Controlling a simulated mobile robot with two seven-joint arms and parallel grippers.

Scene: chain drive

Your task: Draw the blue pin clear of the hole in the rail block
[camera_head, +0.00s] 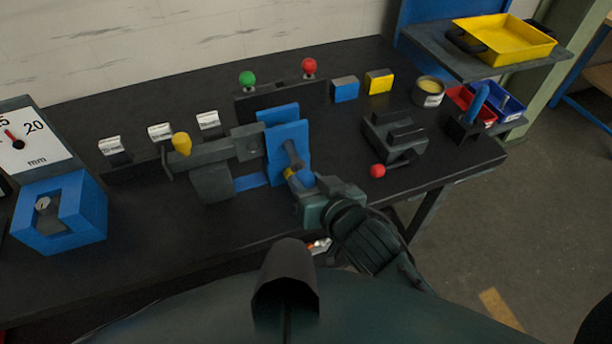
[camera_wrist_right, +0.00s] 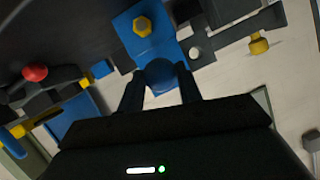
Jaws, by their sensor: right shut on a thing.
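My right gripper (camera_head: 297,172) reaches in from the lower right to the front of an upright blue block (camera_head: 291,133) in the middle of the bench. In the right wrist view the fingers (camera_wrist_right: 160,90) are shut on the blue pin (camera_wrist_right: 160,72), whose rounded blue end shows between them. Behind the pin is the block's blue face (camera_wrist_right: 127,23), with a yellow hexagonal piece (camera_wrist_right: 142,26) on it. I take this block for the rail block. The hole is hidden, and I cannot tell how far the pin sits in it. My left gripper is not in view.
A grey clamp-like fixture (camera_head: 212,180) with a yellow knob (camera_head: 181,143) adjoins the block on the left. A dark fixture (camera_head: 395,137) with a red ball (camera_head: 377,171) stands close on the right.

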